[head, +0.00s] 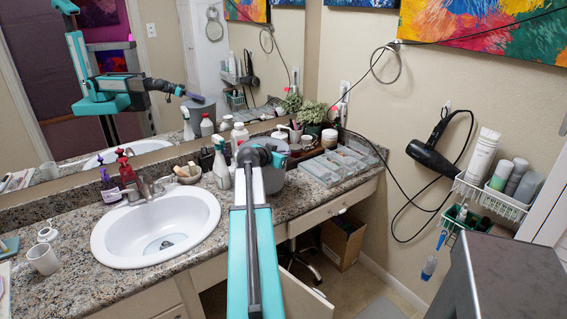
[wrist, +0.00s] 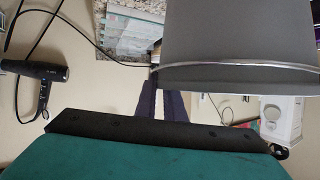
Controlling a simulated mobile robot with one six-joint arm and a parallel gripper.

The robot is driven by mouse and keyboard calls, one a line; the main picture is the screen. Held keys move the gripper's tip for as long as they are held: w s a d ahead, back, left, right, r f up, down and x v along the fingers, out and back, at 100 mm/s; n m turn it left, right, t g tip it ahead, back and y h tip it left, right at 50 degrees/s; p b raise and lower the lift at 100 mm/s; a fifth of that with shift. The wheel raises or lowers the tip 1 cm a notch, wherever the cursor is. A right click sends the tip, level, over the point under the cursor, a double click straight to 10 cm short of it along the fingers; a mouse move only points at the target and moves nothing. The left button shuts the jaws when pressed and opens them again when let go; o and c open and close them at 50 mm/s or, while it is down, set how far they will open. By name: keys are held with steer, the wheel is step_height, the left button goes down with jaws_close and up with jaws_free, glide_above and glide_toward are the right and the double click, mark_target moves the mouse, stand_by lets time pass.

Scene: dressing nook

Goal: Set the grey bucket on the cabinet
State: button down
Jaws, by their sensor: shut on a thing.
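The grey bucket (wrist: 235,35) fills the upper right of the wrist view, with a thin metal wire along its rim. In the head view the bucket (head: 274,180) is at the vanity counter, partly hidden behind my arm. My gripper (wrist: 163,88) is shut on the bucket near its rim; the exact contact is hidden. In the head view my gripper (head: 277,156) is at the far end of my outstretched arm, over the counter. A dark grey cabinet (head: 515,280) stands at the bottom right, its visible top bare.
The counter holds a white sink (head: 156,228), spray bottles and a compartment tray (head: 340,165). A black hair dryer (head: 432,155) and a wire basket (head: 492,197) hang on the right wall. A cabinet door (head: 305,298) stands open beneath the counter.

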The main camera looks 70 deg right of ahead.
steer(key=shift+f+p, duration=0.5)
steer(key=shift+f, duration=1.4)
steer(key=c, duration=1.8)
jaws_free()
steer(key=shift+c, duration=0.2)
steer(key=b+v, duration=0.2)
steer(key=v, duration=1)
steer(key=shift+r, duration=0.2)
steer(key=shift+o, duration=0.4)
